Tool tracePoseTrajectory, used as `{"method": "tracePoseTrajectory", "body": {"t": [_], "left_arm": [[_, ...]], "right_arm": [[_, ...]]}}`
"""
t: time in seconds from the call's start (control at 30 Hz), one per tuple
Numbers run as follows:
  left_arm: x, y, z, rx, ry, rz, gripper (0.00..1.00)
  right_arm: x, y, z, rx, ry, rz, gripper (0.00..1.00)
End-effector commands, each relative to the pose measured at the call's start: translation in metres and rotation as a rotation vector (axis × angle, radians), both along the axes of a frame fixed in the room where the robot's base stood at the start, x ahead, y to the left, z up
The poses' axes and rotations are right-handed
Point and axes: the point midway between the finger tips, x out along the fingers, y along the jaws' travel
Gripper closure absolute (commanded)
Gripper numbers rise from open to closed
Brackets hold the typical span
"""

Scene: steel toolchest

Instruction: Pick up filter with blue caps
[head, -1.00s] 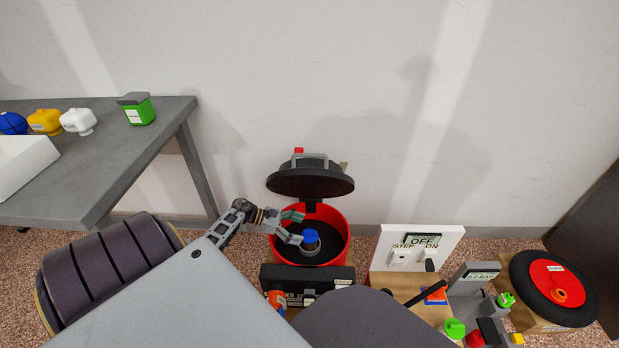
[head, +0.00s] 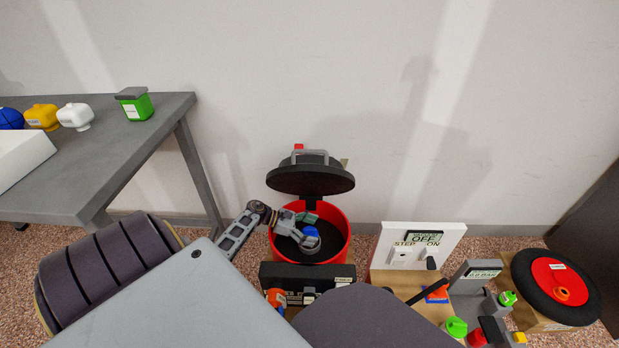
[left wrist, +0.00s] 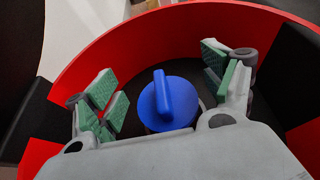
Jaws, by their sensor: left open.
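The filter with blue caps (head: 311,232) stands inside the red round bin. Its blue top cap with a raised ridge (left wrist: 168,100) shows in the left wrist view; its lower body is mostly hidden. My left gripper (head: 305,230) is inside the bin's mouth at the filter. In the left wrist view the open green-padded fingers (left wrist: 165,92) stand on either side of the blue cap, with gaps on both sides. My right gripper does not show.
The bin's red wall (head: 343,222) surrounds the gripper closely, and its black lid (head: 311,180) stands raised behind. A black box (head: 330,275) is in front. A white switch panel (head: 440,243) stands to the right, and a grey table (head: 160,135) to the left.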

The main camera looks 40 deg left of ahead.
Motion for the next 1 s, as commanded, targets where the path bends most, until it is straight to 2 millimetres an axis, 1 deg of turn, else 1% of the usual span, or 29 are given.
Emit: {"method": "tracePoseTrajectory", "body": {"t": [0.17, 0.2, 0.67, 0.7, 1.0], "left_arm": [[-0.0002, 0.0002, 0.0, 0.0, 0.0, 0.0, 0.17], [-0.0002, 0.0002, 0.0, 0.0, 0.0, 0.0, 0.2], [-0.0003, 0.0003, 0.0, 0.0, 0.0, 0.0, 0.79], [-0.0002, 0.0003, 0.0002, 0.0, 0.0, 0.0, 0.81], [-0.0001, 0.0003, 0.001, 0.001, -0.001, 0.0, 0.81]], "right_arm": [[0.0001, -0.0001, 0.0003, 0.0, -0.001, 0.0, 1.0], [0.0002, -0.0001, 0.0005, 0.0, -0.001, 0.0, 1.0], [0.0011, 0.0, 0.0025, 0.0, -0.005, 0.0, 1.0], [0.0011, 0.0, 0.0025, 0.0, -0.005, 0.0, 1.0], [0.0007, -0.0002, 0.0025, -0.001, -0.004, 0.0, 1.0]]}}
